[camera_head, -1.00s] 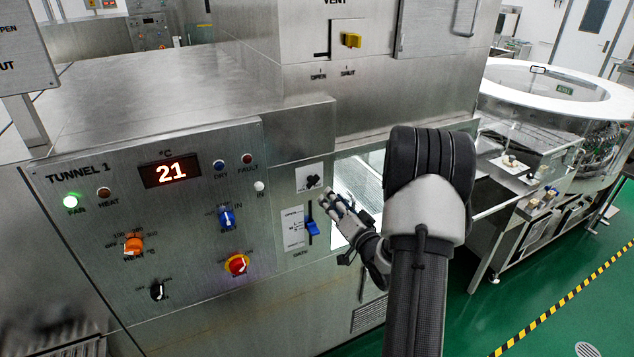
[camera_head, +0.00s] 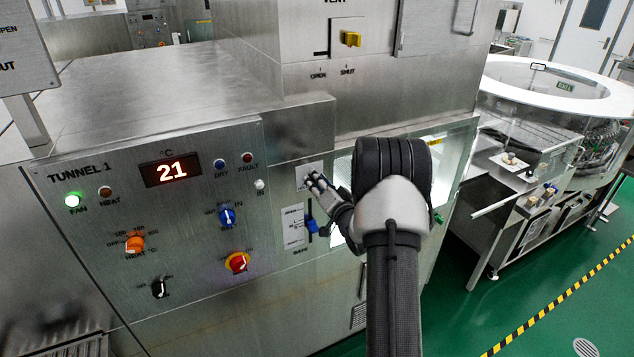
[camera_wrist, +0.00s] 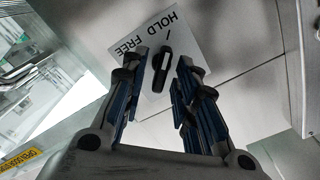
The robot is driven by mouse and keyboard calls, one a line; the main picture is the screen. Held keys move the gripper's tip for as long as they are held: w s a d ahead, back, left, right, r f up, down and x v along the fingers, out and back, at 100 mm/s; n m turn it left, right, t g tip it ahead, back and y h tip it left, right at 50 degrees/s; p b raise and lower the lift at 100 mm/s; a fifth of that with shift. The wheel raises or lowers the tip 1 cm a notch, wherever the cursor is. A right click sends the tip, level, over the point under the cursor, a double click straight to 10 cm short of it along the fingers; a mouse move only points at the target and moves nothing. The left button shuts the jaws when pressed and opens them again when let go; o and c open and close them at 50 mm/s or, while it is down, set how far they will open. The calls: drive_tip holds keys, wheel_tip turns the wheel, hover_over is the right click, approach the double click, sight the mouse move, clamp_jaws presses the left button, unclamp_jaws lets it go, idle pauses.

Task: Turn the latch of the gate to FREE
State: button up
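The latch is a black elongated knob (camera_wrist: 161,68) on a white plate (camera_wrist: 185,40) lettered HOLD and FREE, seen rotated in the wrist view. A short black tick lies between the knob and the lettering; which word the knob points to I cannot tell. My gripper (camera_wrist: 162,64) is open, with a finger on each side of the knob and gaps showing; contact is not visible. In the head view my gripper (camera_head: 322,187) is at the white plate (camera_head: 306,174) on the panel's right, and hides the knob.
A blue slider (camera_head: 312,227) sits just below my gripper. The control panel (camera_head: 100,240) with several knobs is to the left. A lit glass window (camera_head: 342,170) is just right, partly behind my arm. A yellow vent handle (camera_head: 351,39) is above.

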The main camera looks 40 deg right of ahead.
clamp_jaws()
drive_tip(key=shift+f+n+b, duration=0.1)
drive_tip(key=shift+n+b, duration=0.2)
drive_tip(key=shift+b, duration=0.25)
drive_tip(key=n+b, duration=0.4)
drive_tip(key=b, duration=0.1)
drive_tip(key=n+b, duration=0.4)
drive_tip(key=b, duration=0.2)
drive_tip(key=n+b, duration=0.3)
drive_tip(key=b, duration=0.3)
drive_tip(key=shift+w+a+n, duration=0.1)
drive_tip(key=shift+a+n, duration=0.25)
drive_tip(key=shift+n, duration=0.05)
drive_tip(key=n+b, duration=0.4)
drive_tip(key=b, duration=0.1)
drive_tip(key=shift+a, duration=0.1)
drive_tip(key=shift+r+n, duration=0.2)
drive_tip(key=shift+n, duration=0.2)
